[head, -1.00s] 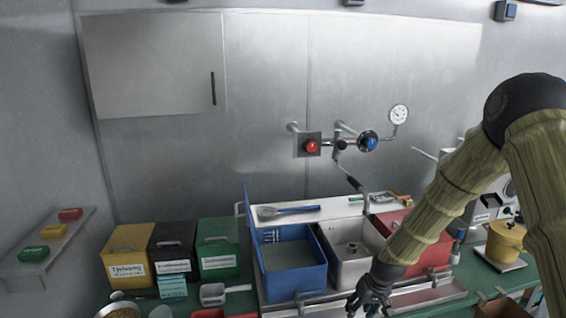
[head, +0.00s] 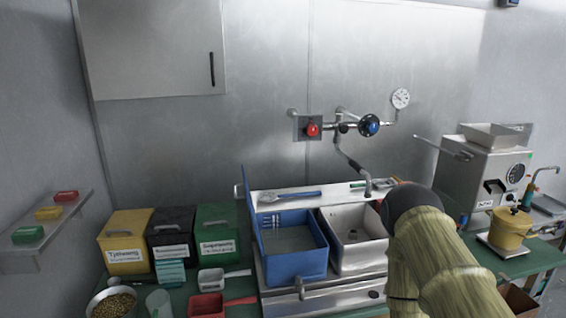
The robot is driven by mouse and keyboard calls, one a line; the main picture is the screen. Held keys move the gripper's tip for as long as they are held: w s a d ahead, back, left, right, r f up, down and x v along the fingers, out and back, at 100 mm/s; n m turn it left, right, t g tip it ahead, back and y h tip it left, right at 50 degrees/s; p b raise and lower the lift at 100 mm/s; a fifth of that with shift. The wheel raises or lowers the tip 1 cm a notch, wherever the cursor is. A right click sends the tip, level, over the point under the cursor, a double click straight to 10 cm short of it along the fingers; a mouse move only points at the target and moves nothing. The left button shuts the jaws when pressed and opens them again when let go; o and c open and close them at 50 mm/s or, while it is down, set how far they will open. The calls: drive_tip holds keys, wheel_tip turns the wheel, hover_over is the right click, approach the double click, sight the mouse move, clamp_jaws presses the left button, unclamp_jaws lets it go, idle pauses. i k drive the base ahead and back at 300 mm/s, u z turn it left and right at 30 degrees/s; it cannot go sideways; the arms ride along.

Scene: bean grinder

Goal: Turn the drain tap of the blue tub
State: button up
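The blue tub (head: 297,264) stands at the left of the sink unit, with its tall blue back panel rising at its left. It holds some greyish liquid or a grey bottom; I cannot tell which. A small metal tap-like part (head: 300,287) sticks out at the front below the blue tub, probably its drain tap.
A white tub (head: 355,257) stands right of the blue one. A metal spout (head: 352,160) hangs above it. A blue-handled utensil (head: 290,196) lies on the back ledge. Yellow (head: 124,243), black and green bins stand left. A red scoop (head: 207,304) lies in front. A grinder (head: 484,175) stands right.

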sight(300, 278)
drive_tip(key=z, duration=0.35)
drive_tip(key=i, duration=1.1)
drive_tip(key=u, duration=0.15)
